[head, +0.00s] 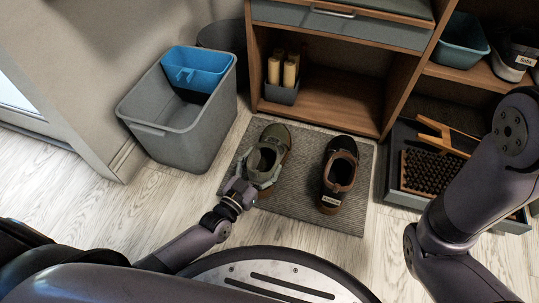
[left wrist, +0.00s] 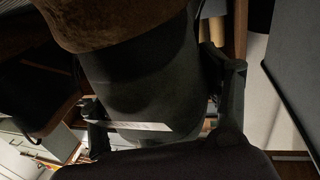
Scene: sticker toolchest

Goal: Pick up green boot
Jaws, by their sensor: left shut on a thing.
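The green boot (head: 277,137) is on the left part of the grey mat (head: 308,211) in the head view, with its toe pointing away from me. My left gripper (head: 254,183) is at the boot's near end, shut on it. In the left wrist view the boot's dark surface (left wrist: 140,80) fills the space between the two fingers, with a pale label strip low on it. Whether the boot is lifted off the mat cannot be told. My right arm shows at the right of the head view, but its gripper is out of view.
A dark brown shoe (head: 340,165) stands on the mat right of the boot. A grey bin (head: 185,125) with a blue container (head: 197,67) stands at the left. A wooden cabinet (head: 335,97) is behind. A grey tray with a brush (head: 432,172) is at the right.

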